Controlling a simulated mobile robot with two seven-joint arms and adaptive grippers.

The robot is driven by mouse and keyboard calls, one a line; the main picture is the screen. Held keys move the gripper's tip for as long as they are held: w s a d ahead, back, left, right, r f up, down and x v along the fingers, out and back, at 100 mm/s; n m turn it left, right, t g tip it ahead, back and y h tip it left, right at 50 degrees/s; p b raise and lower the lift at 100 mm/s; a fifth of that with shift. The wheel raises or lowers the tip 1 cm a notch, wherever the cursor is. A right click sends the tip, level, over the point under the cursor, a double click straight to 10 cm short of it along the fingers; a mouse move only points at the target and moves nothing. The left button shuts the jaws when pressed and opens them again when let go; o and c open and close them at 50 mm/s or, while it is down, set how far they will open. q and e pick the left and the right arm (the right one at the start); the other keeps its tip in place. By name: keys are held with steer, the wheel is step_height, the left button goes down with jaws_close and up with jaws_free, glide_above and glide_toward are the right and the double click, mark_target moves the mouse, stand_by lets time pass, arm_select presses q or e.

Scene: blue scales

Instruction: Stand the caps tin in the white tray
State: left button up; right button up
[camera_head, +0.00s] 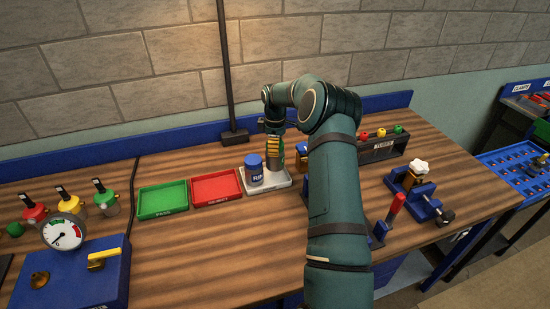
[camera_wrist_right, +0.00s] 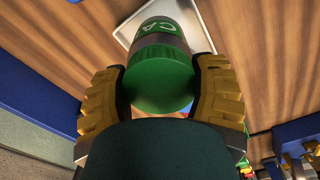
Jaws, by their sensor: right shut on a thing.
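The caps tin (camera_wrist_right: 163,75) has a green lid, a grey metal band and a green label reading "CA". My right gripper (camera_wrist_right: 165,88) is shut on it, with a yellow-padded finger on each side. In the head view the right gripper (camera_head: 274,142) points down over the back right part of the white tray (camera_head: 268,188), whose rim also shows beyond the tin in the wrist view (camera_wrist_right: 197,28). The tin is mostly hidden there by the fingers. I cannot tell whether its base touches the tray. My left gripper is not in view.
A blue tin (camera_head: 254,173) stands in the tray's left part, close to the gripper. A red tray (camera_head: 217,201) and a green tray (camera_head: 163,212) lie to the left. A dark post base (camera_head: 234,138) stands behind. Blue fixtures (camera_head: 420,196) stand right of my arm.

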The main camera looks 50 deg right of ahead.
steer(key=shift+f, duration=2.4)
steer(key=shift+f, duration=0.15)
steer(key=o, duration=1.3)
steer(key=shift+o, duration=0.2)
step_height(320, 180, up, 12)
steer(key=shift+r, duration=0.15)
